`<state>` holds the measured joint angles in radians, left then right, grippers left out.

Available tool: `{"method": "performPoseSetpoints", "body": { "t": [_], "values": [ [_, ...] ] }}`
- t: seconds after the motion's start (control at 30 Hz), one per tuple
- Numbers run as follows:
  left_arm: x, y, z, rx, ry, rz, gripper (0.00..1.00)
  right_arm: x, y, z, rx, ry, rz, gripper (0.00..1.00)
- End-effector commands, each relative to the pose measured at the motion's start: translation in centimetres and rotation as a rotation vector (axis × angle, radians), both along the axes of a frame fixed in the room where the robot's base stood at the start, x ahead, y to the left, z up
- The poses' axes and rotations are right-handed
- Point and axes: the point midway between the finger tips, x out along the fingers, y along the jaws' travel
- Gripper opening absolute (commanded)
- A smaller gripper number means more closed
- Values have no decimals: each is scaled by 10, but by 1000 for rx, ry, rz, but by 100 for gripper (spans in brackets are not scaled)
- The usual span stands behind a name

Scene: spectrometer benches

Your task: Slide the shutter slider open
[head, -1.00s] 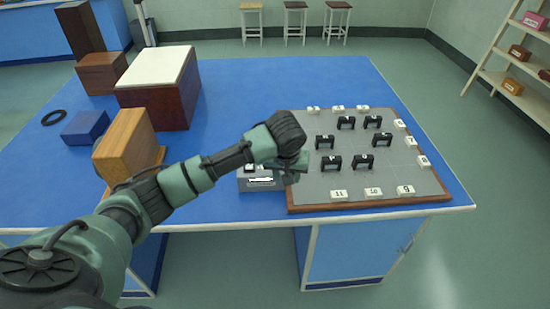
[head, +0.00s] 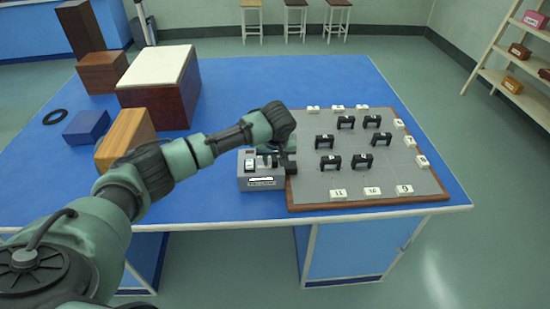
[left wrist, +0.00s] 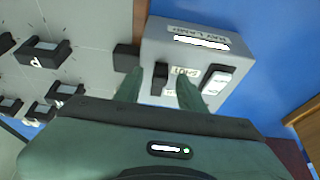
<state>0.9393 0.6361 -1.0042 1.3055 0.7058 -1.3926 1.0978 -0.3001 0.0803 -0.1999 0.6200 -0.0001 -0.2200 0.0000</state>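The grey lamp box (head: 262,184) stands at the table's front, left of the grey board; it also shows in the left wrist view (left wrist: 190,43). On its top, the left wrist view shows a dark upright slider knob (left wrist: 159,76), beside a small printed label, and a white rocker switch (left wrist: 218,80). My left gripper (left wrist: 160,80) is over the box top, its two green fingers apart on either side of the dark knob, with gaps visible. Whether the fingertips reach down beside the knob is hard to tell. In the head view the wrist partly hides the box's back. My right gripper is not in view.
A grey board (head: 385,178) with a wooden rim, black holders and white number tiles lies right of the box. A dark block (left wrist: 126,57) sits at the box's side. A wooden block (head: 126,137), blue box (head: 86,126) and white-topped case (head: 158,70) stand left.

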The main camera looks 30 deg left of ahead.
Motion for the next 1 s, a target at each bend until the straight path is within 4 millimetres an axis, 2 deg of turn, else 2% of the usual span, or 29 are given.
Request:
{"method": "performPoseSetpoints", "body": {
  "t": [0.17, 0.2, 0.3, 0.33, 1.0],
  "values": [
    [0, 0, 0, 0, 0, -1, 40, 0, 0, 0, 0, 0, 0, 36],
    [0, 0, 0, 0, 0, -1, 34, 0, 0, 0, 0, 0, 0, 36],
    [0, 0, 0, 0, 0, -1, 7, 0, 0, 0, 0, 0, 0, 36],
    [0, 0, 0, 0, 0, -1, 0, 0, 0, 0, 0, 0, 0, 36],
    [0, 0, 0, 1, 2, -1, 0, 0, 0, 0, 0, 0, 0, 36]
  ]
}}
